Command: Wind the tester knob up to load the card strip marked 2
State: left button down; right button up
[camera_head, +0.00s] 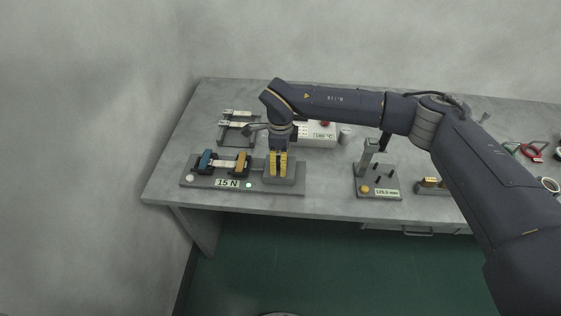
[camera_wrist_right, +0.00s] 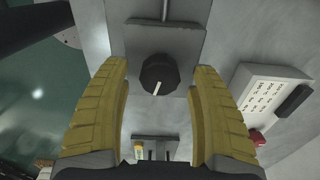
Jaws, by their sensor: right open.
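The tester (camera_head: 205,184) is a grey base at the table's front left. Its display reads 15 N beside a lit green lamp. A pale card strip (camera_head: 223,164) spans its blue clamp (camera_head: 205,161) and orange clamp (camera_head: 242,162); its mark is too small to read. My right gripper (camera_head: 278,168) points down over the block at the tester's right end. In the right wrist view the black knob (camera_wrist_right: 159,74), with a white pointer line, sits between the open yellow fingers (camera_wrist_right: 160,100), touching neither. The head view hides the knob behind the gripper. My left gripper is out of view.
A rack (camera_head: 226,134) with pale strips stands behind the tester. A gauge stand (camera_head: 377,181) is to the right. Bare table lies between tester and stand.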

jog(key=shift+f, duration=0.55)
jog(key=c, duration=1.3)
